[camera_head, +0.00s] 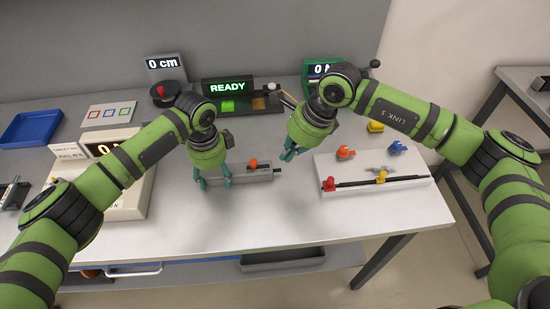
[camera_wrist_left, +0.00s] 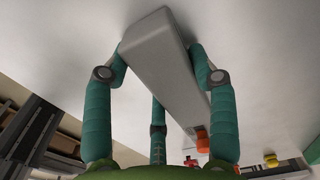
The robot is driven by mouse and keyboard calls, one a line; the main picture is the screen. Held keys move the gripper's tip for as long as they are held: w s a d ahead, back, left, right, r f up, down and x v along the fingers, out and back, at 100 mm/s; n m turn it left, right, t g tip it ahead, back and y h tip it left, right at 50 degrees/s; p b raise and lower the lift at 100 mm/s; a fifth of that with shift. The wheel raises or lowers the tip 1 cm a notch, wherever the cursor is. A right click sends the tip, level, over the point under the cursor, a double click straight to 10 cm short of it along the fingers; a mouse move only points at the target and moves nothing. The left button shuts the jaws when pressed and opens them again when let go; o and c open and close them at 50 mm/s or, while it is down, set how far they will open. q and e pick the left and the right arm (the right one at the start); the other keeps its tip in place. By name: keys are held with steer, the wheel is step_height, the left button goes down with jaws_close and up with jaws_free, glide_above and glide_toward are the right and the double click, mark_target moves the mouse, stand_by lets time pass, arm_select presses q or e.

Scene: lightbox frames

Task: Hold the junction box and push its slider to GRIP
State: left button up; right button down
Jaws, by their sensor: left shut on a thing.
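The junction box is a long grey bar (camera_head: 240,175) lying on the table, with an orange slider knob (camera_head: 253,164) on top, right of its middle. My left gripper (camera_head: 214,183) is shut on the box near its left end, pointing down. In the left wrist view the grey box (camera_wrist_left: 158,62) sits between the teal fingers, and the orange knob (camera_wrist_left: 202,140) shows partly behind a finger. My right gripper (camera_head: 288,154) hangs to the upper right of the box, apart from it. Its fingers look close together, but their gap is unclear. No GRIP marking is readable.
A white board (camera_head: 330,212) with red, yellow, orange and blue parts lies to the right. A READY display (camera_head: 228,87) and a 0 cm display (camera_head: 163,65) stand behind. A beige scale-like device (camera_head: 127,205) stands to the left. Bare table lies in front of the box.

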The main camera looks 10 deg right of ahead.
arm_select(q)
steer(key=shift+a, duration=0.1)
arm_select(e)
steer(key=w+v, duration=0.1)
steer(key=v, duration=0.5)
steer(key=shift+s+r, duration=0.25)
steer(key=shift+s, duration=0.3)
arm_select(q)
steer(key=o, duration=1.3)
arm_select(e)
steer(key=shift+w, duration=0.1)
